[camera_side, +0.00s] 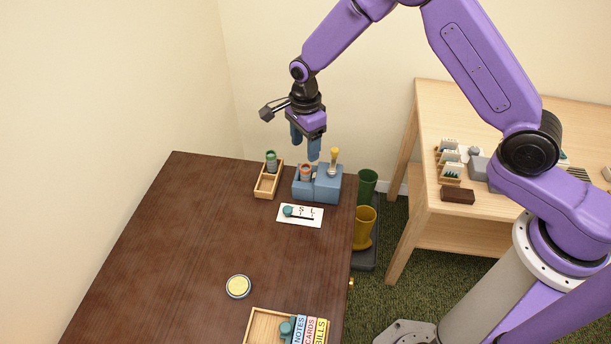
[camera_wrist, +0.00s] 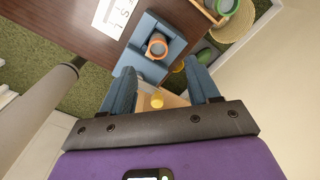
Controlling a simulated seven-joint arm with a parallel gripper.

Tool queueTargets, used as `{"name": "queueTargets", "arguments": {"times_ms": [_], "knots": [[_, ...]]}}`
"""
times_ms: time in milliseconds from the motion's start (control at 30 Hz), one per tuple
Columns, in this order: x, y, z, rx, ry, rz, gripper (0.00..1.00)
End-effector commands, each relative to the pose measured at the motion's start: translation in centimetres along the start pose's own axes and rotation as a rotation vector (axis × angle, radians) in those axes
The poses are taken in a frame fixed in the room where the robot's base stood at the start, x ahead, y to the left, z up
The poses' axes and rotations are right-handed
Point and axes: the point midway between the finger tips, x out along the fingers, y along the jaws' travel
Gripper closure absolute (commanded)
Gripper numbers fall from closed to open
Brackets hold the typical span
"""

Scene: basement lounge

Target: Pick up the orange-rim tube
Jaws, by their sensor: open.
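The orange-rim tube (camera_side: 306,170) stands in the left part of a blue block (camera_side: 322,190) at the far end of the dark table. In the wrist view the orange rim (camera_wrist: 157,46) is seen from above, just beyond my fingertips. My gripper (camera_side: 306,149) is open and empty, above the block, with its fingers pointing down. In the wrist view my gripper (camera_wrist: 160,66) has its two blue fingers well apart, with the tube ahead of the gap.
A green-rim tube (camera_side: 271,158) stands in a wooden tray (camera_side: 266,188) left of the block. A white lettered card (camera_side: 300,221) lies in front. A round yellow disc (camera_side: 238,286) and a labelled wooden box (camera_side: 262,326) are nearer. Green and yellow bins (camera_side: 364,228) stand beside the table.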

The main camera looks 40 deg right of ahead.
Motion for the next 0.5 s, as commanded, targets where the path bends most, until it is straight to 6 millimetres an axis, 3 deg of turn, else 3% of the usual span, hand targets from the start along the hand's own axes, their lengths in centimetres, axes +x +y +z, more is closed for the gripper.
{"name": "queueTargets", "arguments": {"times_ms": [167, 500], "knots": [[1.0, 0.0, 0.0, 0.0, 0.0, 0.0, 0.39], [5.2, 0.3, 0.1, 0.0, 0.0, 0.001, 0.39]]}}
